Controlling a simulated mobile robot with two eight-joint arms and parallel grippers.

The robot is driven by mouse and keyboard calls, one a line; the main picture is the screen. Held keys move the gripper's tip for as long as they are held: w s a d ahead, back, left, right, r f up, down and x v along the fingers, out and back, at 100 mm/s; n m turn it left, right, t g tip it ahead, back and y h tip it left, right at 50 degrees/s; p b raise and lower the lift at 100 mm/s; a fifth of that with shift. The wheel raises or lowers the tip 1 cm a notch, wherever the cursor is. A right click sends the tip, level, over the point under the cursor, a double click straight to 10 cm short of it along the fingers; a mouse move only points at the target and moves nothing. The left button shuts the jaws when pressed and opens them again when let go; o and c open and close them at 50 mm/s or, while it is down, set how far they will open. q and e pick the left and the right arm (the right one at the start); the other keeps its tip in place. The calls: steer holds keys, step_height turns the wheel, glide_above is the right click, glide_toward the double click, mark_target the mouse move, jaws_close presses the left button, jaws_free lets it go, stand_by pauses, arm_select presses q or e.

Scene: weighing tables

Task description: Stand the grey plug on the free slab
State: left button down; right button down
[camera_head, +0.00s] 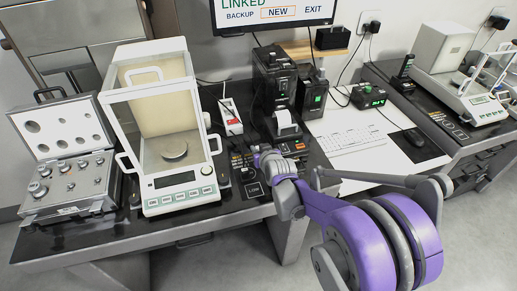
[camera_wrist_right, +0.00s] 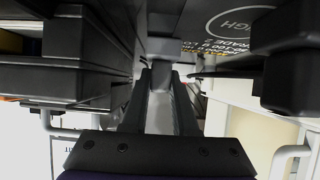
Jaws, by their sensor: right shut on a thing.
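My right gripper (camera_head: 264,153) reaches in over the dark table, just right of the balance. In the right wrist view its fingers (camera_wrist_right: 163,78) are closed on a small grey piece, the grey plug (camera_wrist_right: 165,47), which shows at their tips. The plug cannot be made out in the head view. A dark slab with white lettering (camera_wrist_right: 232,22) lies beyond the fingertips in the wrist view. In the head view a dark lettered slab (camera_head: 253,190) lies on the table below the gripper. I cannot tell which slab is free. My left gripper is not in view.
The glass-walled balance (camera_head: 178,192) stands left of the gripper, beside an open case of weights (camera_head: 68,200). Black printers (camera_head: 273,84) stand behind. A second balance (camera_head: 480,108) stands on the right table.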

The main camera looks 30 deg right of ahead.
steer(key=c, duration=0.7)
jaws_free()
steer(key=shift+r, duration=0.1)
steer(key=shift+s+r, duration=0.1)
steer(key=shift+r, duration=0.1)
steer(key=p+v, duration=0.2)
steer(key=v, duration=1)
steer(key=s+a+f+n+g+y, duration=0.1)
steer(key=s+a+f+g, duration=0.1)
steer(key=s+a, duration=0.2)
steer(key=s+a+f+n+g+y, duration=0.1)
steer(key=s+a, duration=0.4)
steer(key=s, duration=0.5)
steer(key=s+a+f+g+y, duration=0.1)
steer(key=s+a+f+g, duration=0.2)
steer(key=s, duration=0.3)
steer(key=shift+s+a+f+n+g, duration=0.4)
steer(key=shift+a, duration=0.3)
steer(key=shift+r, duration=0.1)
